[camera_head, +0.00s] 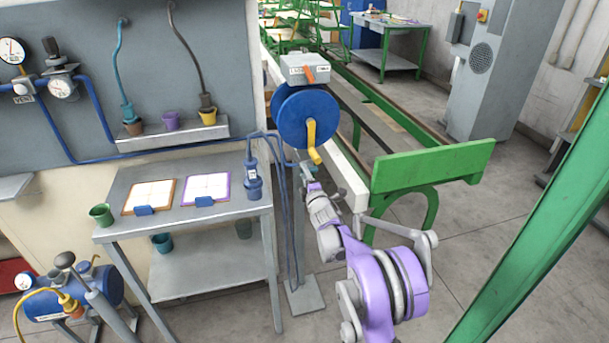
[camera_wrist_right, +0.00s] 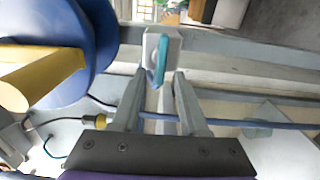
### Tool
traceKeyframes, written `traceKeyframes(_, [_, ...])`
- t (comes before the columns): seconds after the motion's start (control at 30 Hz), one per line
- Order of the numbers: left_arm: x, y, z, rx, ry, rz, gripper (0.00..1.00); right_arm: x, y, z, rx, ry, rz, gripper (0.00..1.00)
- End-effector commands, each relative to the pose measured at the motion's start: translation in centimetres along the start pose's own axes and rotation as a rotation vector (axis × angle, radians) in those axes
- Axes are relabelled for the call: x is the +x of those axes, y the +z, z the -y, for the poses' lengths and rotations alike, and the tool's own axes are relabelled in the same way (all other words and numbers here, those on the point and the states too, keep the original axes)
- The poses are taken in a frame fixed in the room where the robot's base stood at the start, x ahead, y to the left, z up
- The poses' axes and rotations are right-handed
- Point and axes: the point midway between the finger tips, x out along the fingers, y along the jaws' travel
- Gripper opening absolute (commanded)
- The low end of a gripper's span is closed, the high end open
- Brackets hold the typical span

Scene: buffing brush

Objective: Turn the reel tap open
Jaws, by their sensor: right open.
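A small teal lever (camera_wrist_right: 162,58), which looks like the reel tap's handle, sits on a pale grey block (camera_wrist_right: 149,42) in the right wrist view. My right gripper (camera_wrist_right: 160,84) is open, with its two fingers on either side of the lever's lower end. I cannot tell whether either finger touches it. In the head view my right gripper (camera_head: 307,175) is just below the blue reel (camera_head: 297,112), and I cannot make out the teal lever there. The reel has a yellow crank (camera_head: 312,140). My left gripper is not in view.
A grey box with an orange lever (camera_head: 309,74) sits above the reel. Blue hoses (camera_head: 282,200) run down the post beside my gripper. A grey side table (camera_head: 237,208) stands left, and a green-ended bench (camera_head: 430,167) stands right. The yellow crank (camera_wrist_right: 25,80) is close left in the wrist view.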

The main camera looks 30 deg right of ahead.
Motion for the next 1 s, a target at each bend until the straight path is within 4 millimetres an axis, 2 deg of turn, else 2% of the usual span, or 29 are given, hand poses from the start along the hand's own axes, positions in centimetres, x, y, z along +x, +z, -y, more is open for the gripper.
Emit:
traceKeyframes(0.17, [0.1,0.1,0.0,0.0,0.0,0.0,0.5,-2.1,0.0,0.0,-0.001,0.0,0.0,0.44])
traceKeyframes(0.4, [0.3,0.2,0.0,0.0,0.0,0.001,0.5,-7.1,0.1,0.0,-0.001,0.0,0.001,0.44])
traceKeyframes(0.6, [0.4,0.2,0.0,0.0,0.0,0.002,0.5,-9.9,0.1,0.0,-0.001,0.0,0.001,0.44])
traceKeyframes(0.73, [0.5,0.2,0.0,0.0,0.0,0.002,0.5,-10.6,0.0,0.0,-0.001,0.0,0.001,0.44])
traceKeyframes(1.0, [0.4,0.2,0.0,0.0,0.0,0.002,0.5,-10.7,0.0,0.0,-0.001,0.0,0.0,0.44])
